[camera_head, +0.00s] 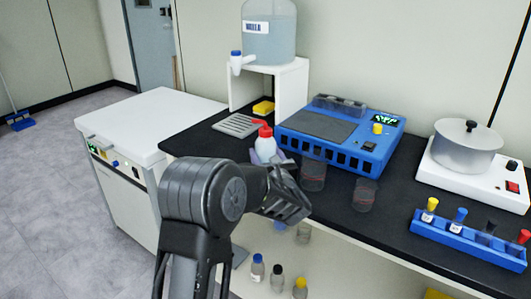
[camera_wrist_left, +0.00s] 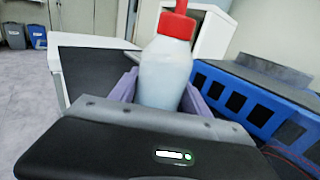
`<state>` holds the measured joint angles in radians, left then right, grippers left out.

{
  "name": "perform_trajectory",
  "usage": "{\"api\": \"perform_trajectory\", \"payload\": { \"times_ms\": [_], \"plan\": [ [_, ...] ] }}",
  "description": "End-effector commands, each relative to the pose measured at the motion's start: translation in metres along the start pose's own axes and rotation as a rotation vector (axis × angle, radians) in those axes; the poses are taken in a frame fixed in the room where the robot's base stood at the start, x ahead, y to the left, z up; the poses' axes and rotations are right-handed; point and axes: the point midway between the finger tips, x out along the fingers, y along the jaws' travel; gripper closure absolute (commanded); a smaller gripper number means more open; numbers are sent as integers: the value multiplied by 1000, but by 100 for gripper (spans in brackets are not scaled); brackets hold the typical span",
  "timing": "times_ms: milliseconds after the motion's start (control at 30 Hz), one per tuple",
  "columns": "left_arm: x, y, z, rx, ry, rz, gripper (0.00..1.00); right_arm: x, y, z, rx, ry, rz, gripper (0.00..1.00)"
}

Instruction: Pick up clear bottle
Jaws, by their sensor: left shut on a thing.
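A pale, translucent bottle with a red cap (camera_head: 265,146) stands upright near the left front of the blue device. It also shows in the left wrist view (camera_wrist_left: 166,72), between two lavender fingers. My left gripper (camera_head: 264,157) is shut on the bottle, one finger on each side of its body. The bottle's base is hidden by the gripper and wrist, so I cannot tell whether it touches the black counter. My right gripper is not in view.
The blue device (camera_head: 340,135) sits close right of the bottle. Two clear beakers (camera_head: 313,176) (camera_head: 364,195) stand on the black counter (camera_head: 400,215). A blue vial rack (camera_head: 470,238) and a hotplate with a pot (camera_head: 468,150) are farther right. A white stand (camera_head: 291,92) holds a large water jug (camera_head: 269,35).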

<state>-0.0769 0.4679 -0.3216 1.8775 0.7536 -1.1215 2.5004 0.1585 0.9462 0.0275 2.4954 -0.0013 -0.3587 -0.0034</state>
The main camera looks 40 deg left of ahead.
Motion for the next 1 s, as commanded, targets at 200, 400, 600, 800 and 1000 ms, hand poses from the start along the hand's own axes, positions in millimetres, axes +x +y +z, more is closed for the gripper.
{"api": "perform_trajectory", "payload": {
  "times_ms": [200,400,600,800,1000],
  "plan": [
    [0,0,12,-3,-3,1,98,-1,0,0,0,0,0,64],
    [0,0,46,-7,-5,1,98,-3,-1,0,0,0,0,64],
    [0,0,84,-5,-3,1,98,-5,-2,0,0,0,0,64],
    [0,0,101,-2,-1,0,98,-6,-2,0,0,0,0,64],
    [0,0,101,-1,-1,0,98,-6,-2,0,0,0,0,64]
  ]
}}
